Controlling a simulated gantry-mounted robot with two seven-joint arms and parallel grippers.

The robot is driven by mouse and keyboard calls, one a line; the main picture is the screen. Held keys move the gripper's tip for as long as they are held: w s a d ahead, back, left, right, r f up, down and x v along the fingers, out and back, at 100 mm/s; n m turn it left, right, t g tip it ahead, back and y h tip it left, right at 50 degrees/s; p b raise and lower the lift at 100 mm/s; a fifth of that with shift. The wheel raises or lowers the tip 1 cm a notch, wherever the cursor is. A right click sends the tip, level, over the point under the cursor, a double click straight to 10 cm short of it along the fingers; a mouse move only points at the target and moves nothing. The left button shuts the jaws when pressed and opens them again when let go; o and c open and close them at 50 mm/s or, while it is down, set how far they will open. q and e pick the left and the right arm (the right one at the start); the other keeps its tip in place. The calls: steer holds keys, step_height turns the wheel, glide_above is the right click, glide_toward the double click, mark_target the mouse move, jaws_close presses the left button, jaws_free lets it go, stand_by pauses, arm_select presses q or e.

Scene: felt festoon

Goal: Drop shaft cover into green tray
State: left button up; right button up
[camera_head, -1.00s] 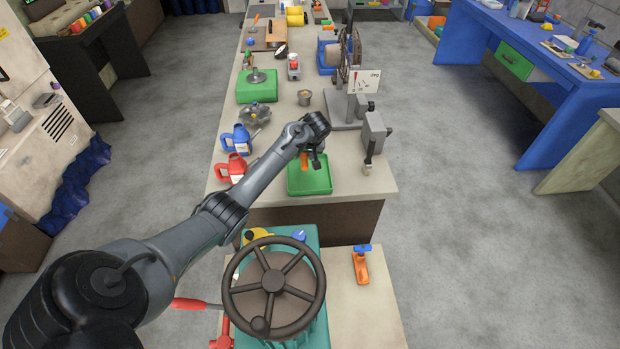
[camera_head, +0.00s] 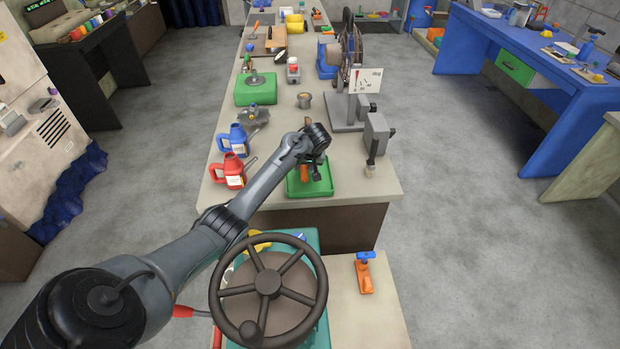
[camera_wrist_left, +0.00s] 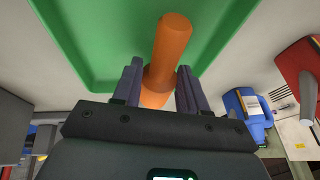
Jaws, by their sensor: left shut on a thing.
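The shaft cover appears to be the orange cylinder (camera_head: 304,173), seen over the green tray (camera_head: 325,188) at the near end of the long bench. My left gripper (camera_head: 311,170) is shut on it. In the left wrist view the orange cylinder (camera_wrist_left: 171,45) stands between the two dark fingers of the left gripper (camera_wrist_left: 158,75), with the green tray (camera_wrist_left: 85,40) behind it. I cannot tell whether the cylinder touches the tray floor. My forearm and wrist hide part of the tray's far side. My right gripper is not in view.
A red jug (camera_head: 230,172) and a blue jug (camera_head: 234,140) stand left of the tray. A grey stand (camera_head: 376,134) with a lever is to the right. A metal cup (camera_head: 304,101) is farther back. A large handwheel (camera_head: 268,293) stands in front.

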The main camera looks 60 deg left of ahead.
arm_select(q)
steer(key=o, duration=1.1)
steer(key=shift+r, duration=0.1)
steer(key=p+v, duration=0.2)
steer(key=v, duration=0.8)
steer(key=shift+d+r, duration=0.2)
steer(key=shift+r, duration=0.1)
steer(key=shift+s, duration=0.1)
